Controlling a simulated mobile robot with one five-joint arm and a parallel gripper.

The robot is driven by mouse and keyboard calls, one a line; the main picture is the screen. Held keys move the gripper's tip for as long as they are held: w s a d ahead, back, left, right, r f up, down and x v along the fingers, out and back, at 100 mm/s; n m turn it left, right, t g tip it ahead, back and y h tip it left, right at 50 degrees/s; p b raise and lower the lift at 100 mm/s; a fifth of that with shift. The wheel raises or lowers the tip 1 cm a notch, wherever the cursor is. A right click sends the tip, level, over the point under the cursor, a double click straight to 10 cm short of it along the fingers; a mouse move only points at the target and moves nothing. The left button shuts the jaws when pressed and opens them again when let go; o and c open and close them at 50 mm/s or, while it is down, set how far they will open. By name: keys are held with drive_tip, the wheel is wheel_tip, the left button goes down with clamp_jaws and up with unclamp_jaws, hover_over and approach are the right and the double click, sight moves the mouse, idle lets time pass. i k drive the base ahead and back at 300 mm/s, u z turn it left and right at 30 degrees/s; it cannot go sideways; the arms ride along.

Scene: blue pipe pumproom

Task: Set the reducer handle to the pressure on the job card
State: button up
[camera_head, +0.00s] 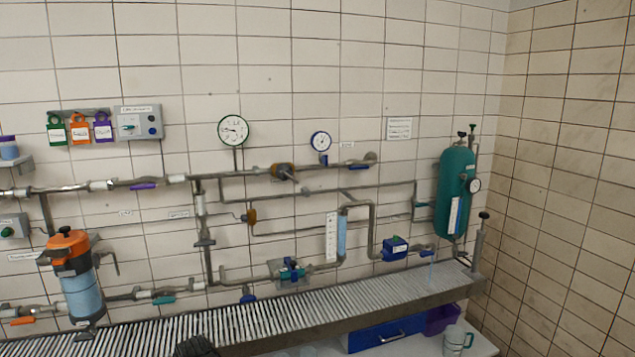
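A brass-coloured fitting (283,171) with a dark handle sits on the upper pipe between two gauges; it looks like the reducer. A large green-rimmed gauge (233,130) stands above the pipe to its left, and a smaller blue-rimmed gauge (321,141) to its right. Their readings are too small to tell. A white card with lines of text (399,128) hangs on the wall at upper right; I cannot read it or tell if it is the job card. A dark ribbed shape at the bottom edge may be part of my arm; my gripper cannot be made out clearly.
A slatted metal bench (300,317) runs below the pipes. An orange-topped filter (77,277) stands at left and a green tank (455,192) at right. Several coloured valve levers line the pipes. A blue drawer (385,334) and a mug (456,340) are below the bench.

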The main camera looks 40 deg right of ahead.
sight(288, 177)
drive_tip(key=u, duration=0.15)
drive_tip(key=i, duration=0.9)
drive_tip(key=z, duration=0.05)
